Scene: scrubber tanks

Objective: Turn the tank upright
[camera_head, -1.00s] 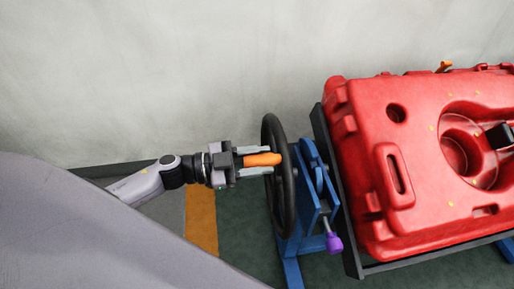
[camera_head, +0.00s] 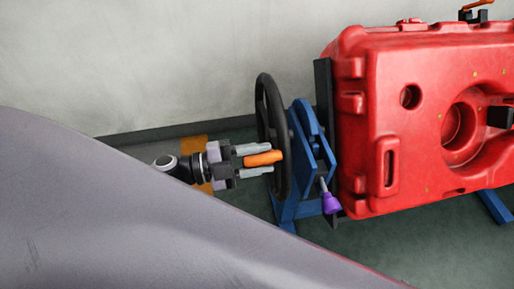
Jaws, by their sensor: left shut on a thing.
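The red tank (camera_head: 400,150) is at the right in a cradle, its large round recess and oval slot facing me. Its right end is outside the view. A black handwheel (camera_head: 284,165) stands on the blue stand (camera_head: 308,150) at the tank's left. My left gripper (camera_head: 262,159) comes in from the left and is shut on the wheel's orange handle (camera_head: 265,158), which lies roughly level between its fingers. A purple knob (camera_head: 330,203) is low on the stand. My right gripper is not in view.
A pale wall (camera_head: 180,60) stands close behind the wheel and tank. The dark green floor (camera_head: 340,250) is open in front of the stand. A large grey body part of mine covers the lower left. A small orange piece (camera_head: 482,5) shows above the tank.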

